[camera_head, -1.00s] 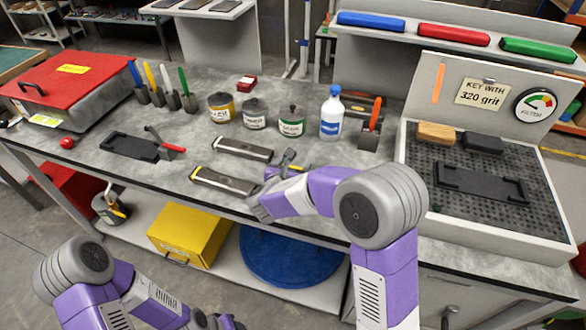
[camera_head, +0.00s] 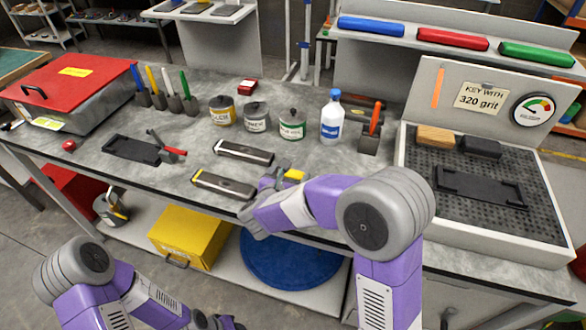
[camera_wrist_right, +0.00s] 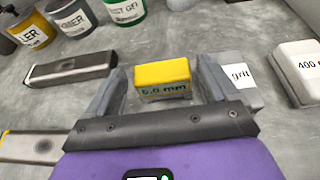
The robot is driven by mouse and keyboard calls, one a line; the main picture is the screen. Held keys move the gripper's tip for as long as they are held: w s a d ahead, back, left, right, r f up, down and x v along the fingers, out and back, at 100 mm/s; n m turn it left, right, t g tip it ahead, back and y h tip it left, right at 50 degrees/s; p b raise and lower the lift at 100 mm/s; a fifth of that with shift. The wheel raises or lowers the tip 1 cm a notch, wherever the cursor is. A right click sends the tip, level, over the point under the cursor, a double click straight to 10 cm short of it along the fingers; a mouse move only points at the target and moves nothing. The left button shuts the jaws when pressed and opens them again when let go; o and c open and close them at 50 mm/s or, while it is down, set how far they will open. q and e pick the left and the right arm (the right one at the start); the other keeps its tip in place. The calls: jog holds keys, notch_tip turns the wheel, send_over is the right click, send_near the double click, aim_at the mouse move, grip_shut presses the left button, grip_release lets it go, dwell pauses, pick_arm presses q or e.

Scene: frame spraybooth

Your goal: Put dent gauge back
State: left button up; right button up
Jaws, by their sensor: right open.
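My right gripper (camera_wrist_right: 160,88) is open, with one finger on each side of the yellow block and a gap at each side. In the head view the right gripper (camera_head: 281,177) is low over the bench's front part, partly hidden by its own arm. My left gripper (camera_head: 218,322) is at the bottom edge, mostly cut off.
Two long grey tools, one plain (camera_head: 243,152) and one with a yellow end (camera_head: 223,185), lie left of the right gripper. A block marked "grit" (camera_wrist_right: 238,72) is close behind its right finger. Cans (camera_head: 256,115) stand behind.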

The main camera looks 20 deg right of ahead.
jog(key=p+v, duration=0.1)
jog(key=v, duration=0.6)
jog(key=shift+s+a, duration=0.2)
jog(key=shift+s, duration=0.1)
jog(key=shift+r, duration=0.1)
